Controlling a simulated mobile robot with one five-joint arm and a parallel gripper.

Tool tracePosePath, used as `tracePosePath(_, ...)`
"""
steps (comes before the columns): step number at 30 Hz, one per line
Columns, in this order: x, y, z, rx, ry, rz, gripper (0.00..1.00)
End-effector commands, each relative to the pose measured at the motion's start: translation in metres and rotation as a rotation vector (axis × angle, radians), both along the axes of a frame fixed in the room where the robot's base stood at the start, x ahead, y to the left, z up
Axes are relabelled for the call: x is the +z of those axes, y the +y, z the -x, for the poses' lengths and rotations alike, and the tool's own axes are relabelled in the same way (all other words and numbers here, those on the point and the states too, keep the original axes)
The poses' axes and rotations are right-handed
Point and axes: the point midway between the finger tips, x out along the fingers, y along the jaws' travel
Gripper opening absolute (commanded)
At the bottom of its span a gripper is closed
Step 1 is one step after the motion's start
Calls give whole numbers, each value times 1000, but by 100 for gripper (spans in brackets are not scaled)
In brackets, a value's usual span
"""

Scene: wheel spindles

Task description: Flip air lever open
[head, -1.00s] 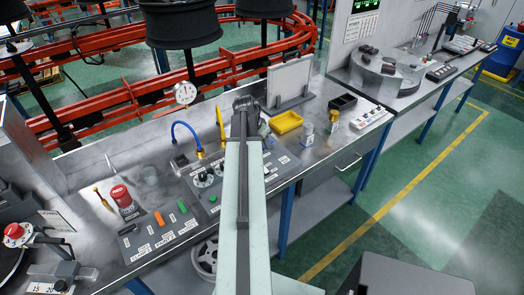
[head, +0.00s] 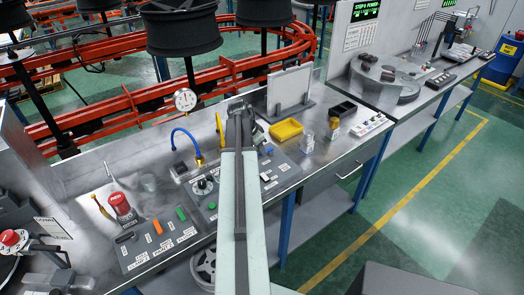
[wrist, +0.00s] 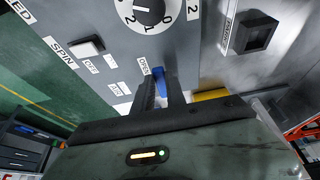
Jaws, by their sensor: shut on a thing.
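The air lever is a blue handle (wrist: 160,80) on the grey control panel in the wrist view, beside the labels "OPEN" and "AIR". My gripper (wrist: 159,96) is at the lever, its dark fingers shut on the blue handle. The fingers cover part of the lever, and its pivot is hard to make out. In the head view my arm stands over the panel (head: 205,212) and hides the fingertips.
A dial (wrist: 143,10) and a white SPIN switch (wrist: 86,46) sit near the lever. A red button (head: 121,203) and a dial gauge (head: 184,101) stand to the left.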

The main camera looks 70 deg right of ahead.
Motion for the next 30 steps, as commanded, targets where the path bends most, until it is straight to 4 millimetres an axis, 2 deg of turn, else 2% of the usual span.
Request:
tracePosePath(8,0,0,1,-13,1,0,0)
tracePosePath(9,0,0,1,-12,2,0,25)
tracePosePath(11,0,1,0,-12,2,0,38)
tracePosePath(22,4,1,-1,-9,1,0,38)
tracePosePath(26,18,5,-3,-9,1,0,38)
tracePosePath(30,44,13,-8,-8,1,0,38)
